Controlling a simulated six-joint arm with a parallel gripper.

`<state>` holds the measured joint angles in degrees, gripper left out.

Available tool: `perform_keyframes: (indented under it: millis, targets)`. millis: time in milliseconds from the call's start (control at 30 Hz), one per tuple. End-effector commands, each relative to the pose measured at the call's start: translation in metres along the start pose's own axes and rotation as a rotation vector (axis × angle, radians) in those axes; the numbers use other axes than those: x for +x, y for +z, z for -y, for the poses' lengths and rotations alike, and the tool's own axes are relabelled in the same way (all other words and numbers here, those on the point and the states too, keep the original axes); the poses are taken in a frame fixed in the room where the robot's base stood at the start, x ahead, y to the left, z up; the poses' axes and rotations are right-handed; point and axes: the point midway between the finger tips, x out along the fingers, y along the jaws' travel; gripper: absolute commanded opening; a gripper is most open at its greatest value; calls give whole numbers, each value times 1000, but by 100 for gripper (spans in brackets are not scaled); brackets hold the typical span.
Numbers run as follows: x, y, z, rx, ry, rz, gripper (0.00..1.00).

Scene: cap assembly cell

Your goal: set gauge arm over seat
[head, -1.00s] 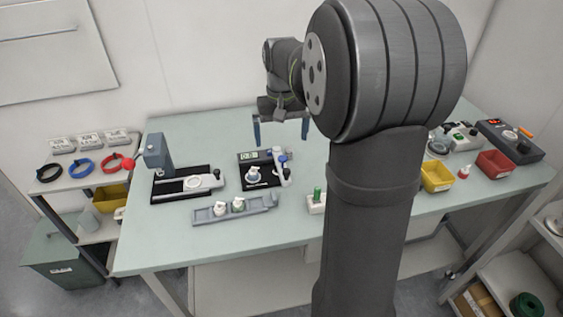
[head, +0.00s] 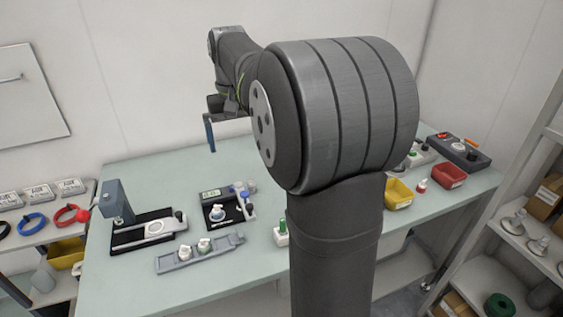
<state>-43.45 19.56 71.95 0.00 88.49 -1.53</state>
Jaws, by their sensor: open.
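The gauge (head: 210,194) is a small black-based unit with a green digital display, standing mid-table in the head view. A white part (head: 217,212) sits on the gauge's seat, hiding most of it. The gauge arm (head: 247,209), a light grey bar with a blue knob near it, lies along the right side of the base, beside the seat and not over it. My gripper (head: 211,135) is open and empty, above and behind the gauge, apart from it. One blue finger shows; the other is hidden behind my arm.
A press with a black base (head: 128,239) stands left of the gauge. A grey rail (head: 174,262) with two capped parts lies in front. A small green-topped item (head: 282,228) stands to the right. Yellow (head: 399,195) and red (head: 449,177) bins are farther right. Table space behind the gauge is clear.

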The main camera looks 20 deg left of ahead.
Motion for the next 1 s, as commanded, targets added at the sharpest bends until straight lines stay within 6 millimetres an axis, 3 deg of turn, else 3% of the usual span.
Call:
perform_keyframes:
  millis: [200,500,800,1000]
  targets:
    - [0,0,0,0,0,0,100]
    - [-2,3,0,17,0,-1,41]
    - [-17,48,0,356,0,-2,41]
    - [-13,60,0,452,0,1,41]
